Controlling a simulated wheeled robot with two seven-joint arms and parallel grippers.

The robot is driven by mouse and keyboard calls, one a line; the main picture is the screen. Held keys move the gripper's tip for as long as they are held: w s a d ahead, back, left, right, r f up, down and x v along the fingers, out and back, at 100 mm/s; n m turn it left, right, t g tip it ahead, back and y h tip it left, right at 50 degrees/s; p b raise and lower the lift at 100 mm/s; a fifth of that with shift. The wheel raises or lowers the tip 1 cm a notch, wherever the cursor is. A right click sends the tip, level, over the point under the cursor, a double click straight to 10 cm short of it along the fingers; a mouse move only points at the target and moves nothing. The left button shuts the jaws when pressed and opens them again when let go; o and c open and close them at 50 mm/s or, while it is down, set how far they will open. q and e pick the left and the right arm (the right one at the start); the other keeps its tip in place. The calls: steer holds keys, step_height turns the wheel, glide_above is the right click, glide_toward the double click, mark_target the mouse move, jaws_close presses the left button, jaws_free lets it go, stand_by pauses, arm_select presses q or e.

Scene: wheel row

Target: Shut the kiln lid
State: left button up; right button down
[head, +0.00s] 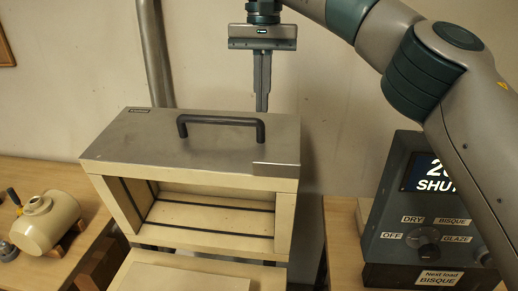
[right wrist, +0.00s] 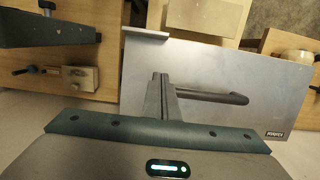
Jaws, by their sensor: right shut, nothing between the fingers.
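The kiln (head: 285,215) is a cream box with an open front that shows a pale interior with dark grooves. Its grey metal top panel (head: 145,142), which looks like the lid, carries a black bar handle (head: 218,121). The panel also shows in the right wrist view (right wrist: 215,70), with the handle (right wrist: 215,96). My right gripper (head: 262,108) points down with its fingers together and empty. Its tips appear near the panel's rear edge, behind the handle's right end; whether they touch cannot be told. My left gripper is not in view.
A dark control box (head: 385,245) with a dial and a lit display reading "SHUT" stands at right. A cream vessel (head: 45,225) lies on the left wooden table (head: 20,175). A vertical pipe (head: 153,50) runs behind the kiln. A cream slab (head: 185,280) is in front.

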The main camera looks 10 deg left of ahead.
mark_target(261, 140)
steer(key=f, duration=0.3)
steer(key=s+f+p, duration=0.1)
steer(key=f, duration=0.2)
steer(key=s+f+p, duration=0.1)
steer(key=f, duration=0.2)
steer(key=shift+f, duration=0.15)
steer(key=shift+s+f+p, duration=0.15)
steer(key=shift+s+p, duration=0.6)
steer(key=shift+s, duration=0.45)
steer(key=shift+s+f, duration=0.15)
steer(key=shift+s, duration=0.25)
